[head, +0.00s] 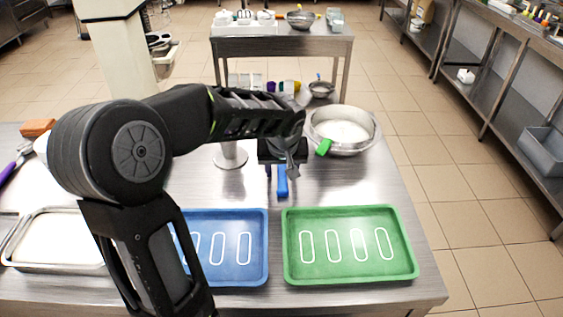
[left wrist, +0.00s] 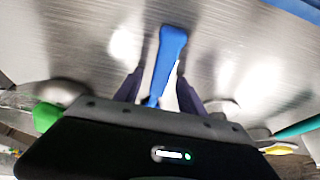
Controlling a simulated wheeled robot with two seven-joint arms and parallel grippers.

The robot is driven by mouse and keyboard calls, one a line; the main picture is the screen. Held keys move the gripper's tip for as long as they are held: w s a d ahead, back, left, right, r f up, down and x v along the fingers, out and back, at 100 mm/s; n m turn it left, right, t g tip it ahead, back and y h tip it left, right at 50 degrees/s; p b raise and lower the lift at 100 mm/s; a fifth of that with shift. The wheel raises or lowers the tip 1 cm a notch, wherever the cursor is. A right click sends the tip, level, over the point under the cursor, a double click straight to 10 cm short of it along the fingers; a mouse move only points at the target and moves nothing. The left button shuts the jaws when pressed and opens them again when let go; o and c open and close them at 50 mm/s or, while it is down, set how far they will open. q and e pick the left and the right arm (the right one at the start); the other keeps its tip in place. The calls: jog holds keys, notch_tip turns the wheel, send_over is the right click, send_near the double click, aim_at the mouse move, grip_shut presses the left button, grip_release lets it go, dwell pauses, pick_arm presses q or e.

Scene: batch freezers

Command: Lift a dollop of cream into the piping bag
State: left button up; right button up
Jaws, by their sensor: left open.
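A metal bowl (head: 368,140) of white cream (head: 342,131) stands at the back right of the table. A green handle (head: 323,147) shows at its near rim. My left gripper (head: 276,176) is left of the bowl, pointing down at the table. Its jaws are open, with a blue handle (head: 282,187) between or just beside the fingers. In the left wrist view the blue handle (left wrist: 170,50) runs between the two fingers of the left gripper (left wrist: 160,75), with gaps at its sides. What it belongs to is hidden. I cannot make out the piping bag. My right gripper is not in view.
A blue tray (head: 262,250) and a green tray (head: 293,262), both with white outlines, lie at the front. A metal tray (head: 15,250) is at the left. A round metal base (head: 230,157) stands behind my arm. Another table (head: 285,47) stands behind.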

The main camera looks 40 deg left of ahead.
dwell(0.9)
pick_arm(q)
grip_shut()
dwell(0.4)
